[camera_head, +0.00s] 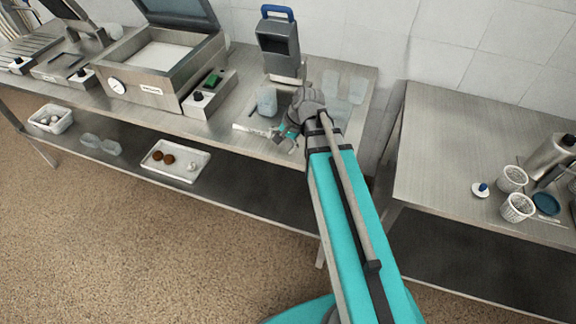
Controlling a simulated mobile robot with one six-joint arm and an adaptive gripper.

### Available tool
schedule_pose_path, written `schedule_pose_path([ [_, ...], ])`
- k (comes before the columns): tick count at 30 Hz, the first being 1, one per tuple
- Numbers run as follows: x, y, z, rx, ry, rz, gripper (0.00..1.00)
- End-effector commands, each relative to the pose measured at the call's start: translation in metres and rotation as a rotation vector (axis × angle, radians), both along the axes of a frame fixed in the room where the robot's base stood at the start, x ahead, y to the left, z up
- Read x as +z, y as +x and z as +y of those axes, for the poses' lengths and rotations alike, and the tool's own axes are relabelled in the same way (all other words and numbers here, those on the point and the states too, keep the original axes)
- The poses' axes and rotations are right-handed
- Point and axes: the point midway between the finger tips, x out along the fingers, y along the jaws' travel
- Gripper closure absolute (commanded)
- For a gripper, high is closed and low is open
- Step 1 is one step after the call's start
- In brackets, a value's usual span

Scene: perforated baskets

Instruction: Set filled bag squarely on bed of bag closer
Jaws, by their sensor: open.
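A grey upright machine with a blue handle (279,45), which looks like the bag closer, stands at the back of the left steel table. A pale bluish, translucent filled bag (267,101) stands upright in front of it, on or beside the machine's low bed; I cannot tell which. My gripper (286,140) is open, just to the front right of the bag near the table's front edge. It appears empty and apart from the bag. My wrist hides part of the table right of the bag.
Several flat clear bags or pouches (357,89) lie right of my wrist. A chamber machine with a raised lid (150,80) stands on the left. A tray (174,161) sits on the lower shelf. The right table (450,140) holds perforated baskets (517,208).

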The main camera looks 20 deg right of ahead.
Motion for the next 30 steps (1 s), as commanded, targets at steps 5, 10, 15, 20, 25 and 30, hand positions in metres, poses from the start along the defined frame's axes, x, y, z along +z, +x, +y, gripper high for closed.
schedule_pose_path([
  [5,-0.012,-0.043,0.006,0.335,-0.213,-0.027,0.00],
  [10,-0.016,-0.070,0.004,0.595,-0.361,-0.025,0.00],
  [15,-0.017,-0.081,0.001,0.732,-0.432,-0.016,0.00],
  [20,-0.017,-0.083,0.000,0.762,-0.447,-0.012,0.00],
  [25,-0.017,-0.083,0.000,0.760,-0.446,-0.013,0.00],
  [30,-0.017,-0.083,0.000,0.758,-0.445,-0.013,0.00],
])
